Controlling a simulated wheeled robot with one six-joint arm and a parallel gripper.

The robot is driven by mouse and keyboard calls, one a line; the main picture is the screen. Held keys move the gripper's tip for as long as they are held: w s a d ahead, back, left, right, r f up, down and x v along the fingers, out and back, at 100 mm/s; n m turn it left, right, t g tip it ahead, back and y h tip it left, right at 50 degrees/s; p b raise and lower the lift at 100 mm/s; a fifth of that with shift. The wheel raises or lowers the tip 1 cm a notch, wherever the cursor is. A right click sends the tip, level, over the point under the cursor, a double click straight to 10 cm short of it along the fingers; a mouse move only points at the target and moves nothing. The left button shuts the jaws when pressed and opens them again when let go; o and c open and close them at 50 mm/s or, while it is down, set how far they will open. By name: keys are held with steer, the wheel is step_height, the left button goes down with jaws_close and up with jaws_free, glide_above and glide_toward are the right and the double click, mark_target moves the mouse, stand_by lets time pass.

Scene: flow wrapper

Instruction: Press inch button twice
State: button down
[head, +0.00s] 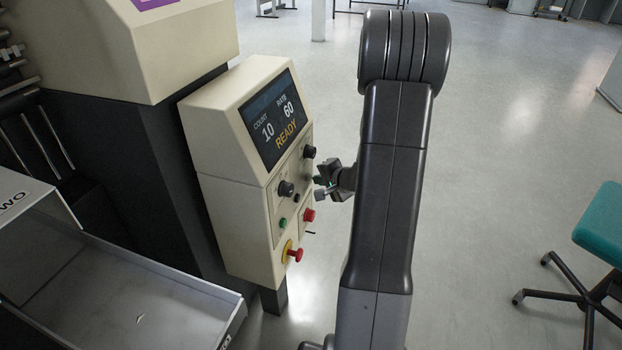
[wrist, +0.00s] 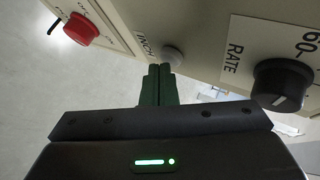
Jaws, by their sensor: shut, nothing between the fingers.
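The inch button (wrist: 173,55) is a small round grey cap on the cream control panel, beside the printed word INCH in the wrist view. My gripper (wrist: 160,69) is shut and empty, its two dark green fingers pressed together. The fingertips point at the panel and overlap the near edge of the button in the wrist view; whether they touch it I cannot tell. In the head view my gripper (head: 319,182) is at the right side of the panel face, partly hidden by my arm. The display (head: 275,120) reads COUNT 10, RATE 60, READY.
The panel also has a green button (head: 283,223) and a red emergency stop (head: 295,255). Open floor lies right; a teal chair (head: 601,225) stands there.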

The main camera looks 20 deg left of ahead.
steer(key=shift+d, duration=0.6)
steer(key=shift+s+d+b, duration=0.1)
steer(key=shift+d+b, duration=0.8)
steer(key=shift+d, duration=1.65)
stand_by(0.5)
steer(key=d+b, duration=0.3)
steer(key=b, duration=0.2)
steer(key=shift+d, duration=0.35)
